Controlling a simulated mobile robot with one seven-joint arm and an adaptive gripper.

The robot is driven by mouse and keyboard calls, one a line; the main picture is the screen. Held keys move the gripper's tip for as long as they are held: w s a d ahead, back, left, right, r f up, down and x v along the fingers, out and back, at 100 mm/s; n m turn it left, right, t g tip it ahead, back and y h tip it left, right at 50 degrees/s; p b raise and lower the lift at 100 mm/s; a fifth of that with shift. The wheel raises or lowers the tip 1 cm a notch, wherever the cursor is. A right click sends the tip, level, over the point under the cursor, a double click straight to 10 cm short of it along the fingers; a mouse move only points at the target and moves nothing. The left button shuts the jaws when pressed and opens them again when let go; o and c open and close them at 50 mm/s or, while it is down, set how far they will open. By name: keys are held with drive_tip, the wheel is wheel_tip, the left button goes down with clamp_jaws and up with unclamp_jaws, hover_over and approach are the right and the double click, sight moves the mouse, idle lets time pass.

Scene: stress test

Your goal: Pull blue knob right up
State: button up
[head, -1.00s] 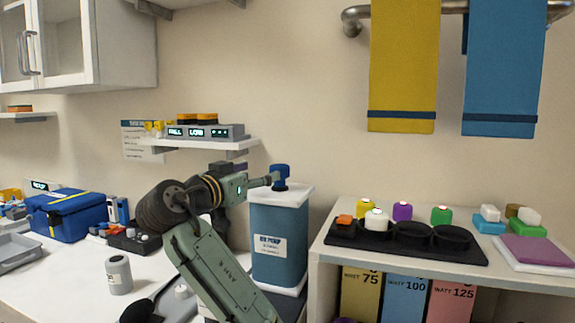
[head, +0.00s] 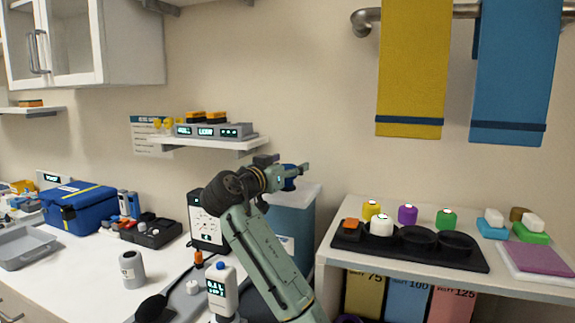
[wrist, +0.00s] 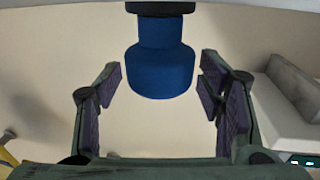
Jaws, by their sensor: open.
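The blue knob (head: 289,183) sits above the white lid (head: 309,193) of a blue canister (head: 290,216), right of the work counter. My gripper (head: 303,172) is at the knob's height and partly hides it. In the wrist view the knob (wrist: 160,68) lies in the gap between the two fingers (wrist: 160,82), near their tips. Wall shows on both sides of it, so no finger visibly touches it. My gripper is open and empty. My forearm covers much of the canister's front.
A shelf with a grey box (head: 207,131) is on the wall behind my arm. A white table (head: 330,250) with a black tray (head: 345,237) stands right of the canister.

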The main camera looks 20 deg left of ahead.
clamp_jaws()
idle(0.8)
